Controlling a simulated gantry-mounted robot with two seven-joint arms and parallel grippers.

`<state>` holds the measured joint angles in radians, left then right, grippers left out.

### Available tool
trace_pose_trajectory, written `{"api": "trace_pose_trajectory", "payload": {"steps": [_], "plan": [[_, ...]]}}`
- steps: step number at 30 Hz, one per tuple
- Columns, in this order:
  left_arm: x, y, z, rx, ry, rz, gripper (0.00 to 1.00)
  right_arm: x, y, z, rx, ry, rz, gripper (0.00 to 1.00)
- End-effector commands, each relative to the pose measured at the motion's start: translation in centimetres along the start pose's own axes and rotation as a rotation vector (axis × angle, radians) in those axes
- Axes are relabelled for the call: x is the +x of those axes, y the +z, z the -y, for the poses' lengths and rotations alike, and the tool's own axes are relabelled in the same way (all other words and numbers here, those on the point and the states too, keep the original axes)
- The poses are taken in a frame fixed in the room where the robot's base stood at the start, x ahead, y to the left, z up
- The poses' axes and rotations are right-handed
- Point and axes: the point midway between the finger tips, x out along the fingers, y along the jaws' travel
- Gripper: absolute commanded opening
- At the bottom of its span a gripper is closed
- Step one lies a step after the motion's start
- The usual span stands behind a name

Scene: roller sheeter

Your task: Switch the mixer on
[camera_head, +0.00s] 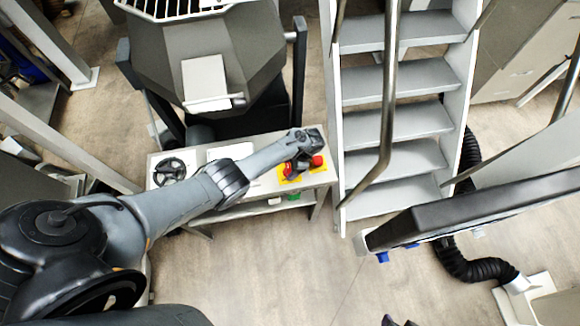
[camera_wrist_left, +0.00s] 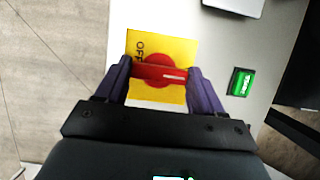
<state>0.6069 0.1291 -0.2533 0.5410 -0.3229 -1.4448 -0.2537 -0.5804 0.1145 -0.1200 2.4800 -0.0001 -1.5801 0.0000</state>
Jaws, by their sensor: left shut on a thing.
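The red rotary switch (camera_wrist_left: 158,73) sits on a yellow plate (camera_wrist_left: 150,45) lettered OFF, in the left wrist view. Its bar lies across the plate between the fingers of my left gripper (camera_wrist_left: 162,85). The left gripper is shut on this switch, one finger at each end of the bar. In the head view my left gripper (camera_head: 298,165) is over the right end of the control table, and some red of the switch (camera_head: 288,170) shows beside it. Two dark purple tips (camera_head: 398,321) at the bottom edge may be my right gripper; the rest is out of view.
A second red knob (camera_head: 317,161) stands right of the left gripper. A green button (camera_wrist_left: 241,81) is beside the switch plate. The table (camera_head: 325,178) also carries a black handwheel (camera_head: 171,170). The large grey mixer (camera_head: 190,55) stands behind; steps (camera_head: 395,125) rise right.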

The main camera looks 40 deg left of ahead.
Motion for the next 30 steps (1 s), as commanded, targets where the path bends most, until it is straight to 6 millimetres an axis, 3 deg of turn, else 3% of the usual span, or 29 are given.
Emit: {"api": "trace_pose_trajectory", "payload": {"steps": [3, 4, 9, 20, 30], "plan": [[-0.1, -0.1, 0.0, 0.006, -0.001, -0.001, 0.38, 0.0, 0.0, 0.0, 0.000, 0.000, 0.000, 0.43], [-0.1, -0.1, 0.0, 0.006, -0.001, -0.001, 0.71, 0.0, 0.0, 0.0, 0.000, 0.000, 0.000, 0.43], [-0.1, -0.1, 0.0, 0.004, 0.000, -0.001, 0.94, 0.0, 0.0, 0.0, 0.000, 0.000, 0.000, 0.43], [-0.5, 0.0, 0.0, 0.002, 0.000, -0.001, 0.94, -0.2, 0.0, -0.2, -0.009, 0.007, 0.001, 0.43], [-5.5, 0.0, 0.0, 0.003, 0.000, -0.004, 0.94, -1.6, -0.5, -0.3, -0.009, 0.007, 0.001, 0.43]]}}
